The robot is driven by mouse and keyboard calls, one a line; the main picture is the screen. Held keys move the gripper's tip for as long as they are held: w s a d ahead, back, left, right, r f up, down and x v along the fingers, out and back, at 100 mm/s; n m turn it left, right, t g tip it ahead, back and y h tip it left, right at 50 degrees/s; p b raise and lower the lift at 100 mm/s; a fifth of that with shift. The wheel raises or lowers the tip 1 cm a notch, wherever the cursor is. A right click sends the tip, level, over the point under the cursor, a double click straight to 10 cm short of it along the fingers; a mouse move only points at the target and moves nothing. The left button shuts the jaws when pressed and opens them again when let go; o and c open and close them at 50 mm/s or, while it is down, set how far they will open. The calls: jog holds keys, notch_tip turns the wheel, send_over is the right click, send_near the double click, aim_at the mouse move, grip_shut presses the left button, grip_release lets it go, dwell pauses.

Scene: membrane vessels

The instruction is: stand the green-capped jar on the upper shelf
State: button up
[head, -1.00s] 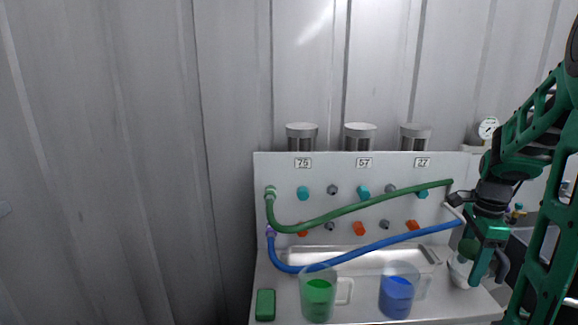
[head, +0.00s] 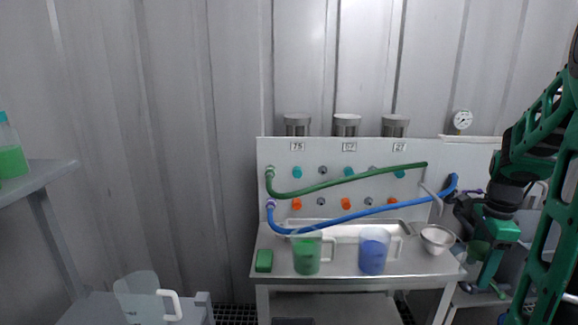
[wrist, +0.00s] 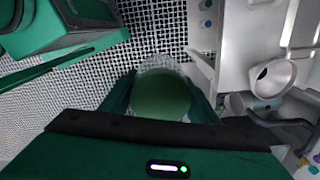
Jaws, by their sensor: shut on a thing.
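My gripper (head: 484,266) is at the right of the head view, in front of the bench's right end. It is shut on the green-capped jar (head: 477,250). In the wrist view the round green cap (wrist: 160,97) sits between the two fingers, with part of the clear body (wrist: 160,64) showing beyond it. The jar is held clear over the grated floor. A grey shelf (head: 45,177) stands at the far left, well away from my gripper. A lower grey surface (head: 92,312) is below it.
A bottle with green liquid (head: 10,158) stands on the left shelf. A clear jug (head: 146,298) stands on the lower surface. The bench (head: 340,266) holds a green beaker (head: 306,256), a blue beaker (head: 373,252), a white bowl (head: 437,239) and a green block (head: 264,261).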

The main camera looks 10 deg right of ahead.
jog(key=w+a+f+n, duration=1)
jog(key=a+n, duration=0.2)
jog(key=a, duration=0.2)
jog(key=w+a+f+n, duration=1)
jog(key=a+n, duration=0.1)
jog(key=a, duration=0.3)
jog(key=shift+w+a+f+n, duration=0.15)
jog(key=shift+w+f+n, duration=0.15)
jog(key=shift+f+n, duration=0.1)
jog(key=shift+r, duration=0.1)
